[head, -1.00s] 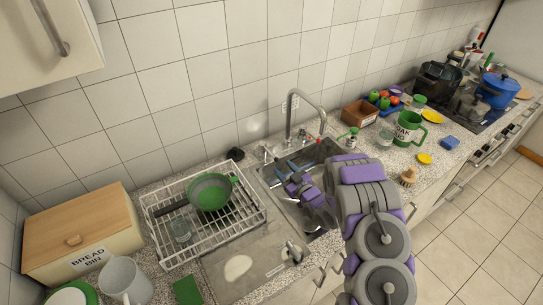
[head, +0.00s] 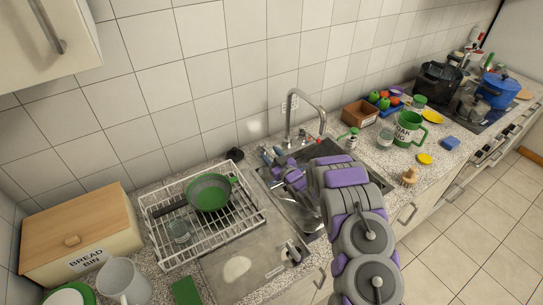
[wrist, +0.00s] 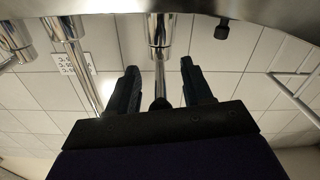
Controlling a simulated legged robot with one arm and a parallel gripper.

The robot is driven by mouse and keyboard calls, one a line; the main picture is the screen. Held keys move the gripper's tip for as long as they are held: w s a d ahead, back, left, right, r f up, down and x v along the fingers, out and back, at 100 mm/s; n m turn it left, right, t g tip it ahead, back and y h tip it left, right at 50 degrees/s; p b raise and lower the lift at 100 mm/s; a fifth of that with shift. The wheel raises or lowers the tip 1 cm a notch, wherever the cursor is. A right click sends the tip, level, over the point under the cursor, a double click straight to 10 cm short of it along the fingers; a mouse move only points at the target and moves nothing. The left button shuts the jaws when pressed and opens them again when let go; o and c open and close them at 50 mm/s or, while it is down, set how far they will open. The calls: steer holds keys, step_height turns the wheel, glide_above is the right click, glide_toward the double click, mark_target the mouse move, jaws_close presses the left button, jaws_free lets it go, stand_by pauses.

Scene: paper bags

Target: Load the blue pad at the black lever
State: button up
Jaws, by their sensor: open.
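My gripper (head: 268,154) is over the back left of the sink, beside the tap and far from the pad. In the wrist view my gripper (wrist: 160,82) is open, with nothing held between its two dark fingers. A chrome tap (wrist: 158,35) shows behind the gap between them. I cannot make out a black lever for certain; a small black object (head: 235,154) sits by the wall behind the rack.
A white dish rack (head: 160,235) with a green pan stands left of the sink (head: 305,215). A white and green mug (head: 407,130), a wooden box (head: 358,113) and a yellow disc (head: 424,158) are on the right counter. Pots stand on the hob beyond.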

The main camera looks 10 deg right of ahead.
jaws_close()
stand_by(0.5)
steer(key=shift+s+a+r+m+t+h, duration=0.1)
steer(key=shift+a+r+m+t+h, duration=0.15)
steer(key=shift+a+m+h, duration=0.35)
steer(key=shift+s+a+f+m+t+h+p, duration=0.15)
steer(key=shift+m+h+p, duration=0.1)
steer(key=shift+h, duration=0.25)
steer(key=shift+w+r+m+t+h+p, duration=0.1)
steer(key=shift+m+h+p, duration=0.15)
steer(key=shift+h, duration=0.25)
steer(key=shift+f, duration=0.1)
jaws_free()
